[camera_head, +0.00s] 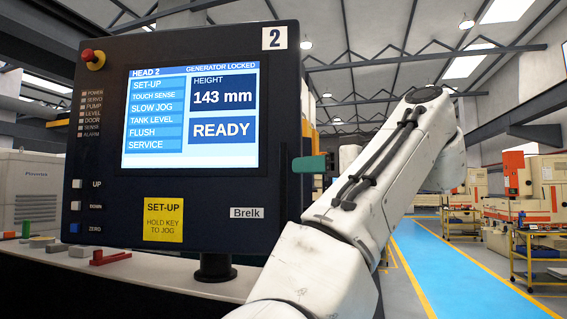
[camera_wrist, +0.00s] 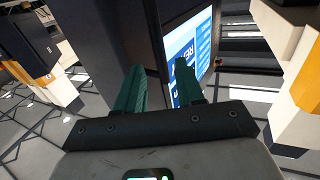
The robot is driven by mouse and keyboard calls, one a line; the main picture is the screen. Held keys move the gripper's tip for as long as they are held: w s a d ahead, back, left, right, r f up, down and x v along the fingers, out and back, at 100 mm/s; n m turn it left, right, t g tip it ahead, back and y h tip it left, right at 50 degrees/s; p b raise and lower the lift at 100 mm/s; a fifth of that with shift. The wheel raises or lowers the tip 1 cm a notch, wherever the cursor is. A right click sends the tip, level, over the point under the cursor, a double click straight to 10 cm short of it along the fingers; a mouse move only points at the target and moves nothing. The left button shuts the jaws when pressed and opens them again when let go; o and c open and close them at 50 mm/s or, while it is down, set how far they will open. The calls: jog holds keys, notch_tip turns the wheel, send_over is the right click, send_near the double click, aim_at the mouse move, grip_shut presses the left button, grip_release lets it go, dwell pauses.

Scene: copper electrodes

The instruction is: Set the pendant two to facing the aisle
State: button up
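Pendant two (camera_head: 45,165) is a dark control box with a lit screen and a white "2" label, on a short dark post (camera_head: 215,267). Its screen faces my head camera, turned slightly. The blue aisle (camera_head: 435,265) lies to its right. My gripper (camera_head: 297,164) is at the pendant's right side edge, its green finger pointing left. In the wrist view my gripper (camera_wrist: 159,66) has its two green fingers spread apart, with the pendant's dark side (camera_wrist: 112,45) and screen (camera_wrist: 200,50) just beyond. Whether the fingers touch the pendant is hidden.
A red emergency button (camera_head: 93,58) sits at the pendant's top left. Orange and white machines (camera_head: 515,205) and yellow-framed carts (camera_head: 540,255) stand right of the aisle. The aisle floor is clear.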

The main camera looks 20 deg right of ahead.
aim_at(286, 168)
jog(key=p+x, duration=0.2)
jog(key=x, duration=0.4)
jog(key=shift+s+r, duration=0.1)
jog(key=shift+r, duration=0.05)
jog(key=shift+w+a, duration=0.35)
jog(key=shift+w, duration=0.25)
grip_shut()
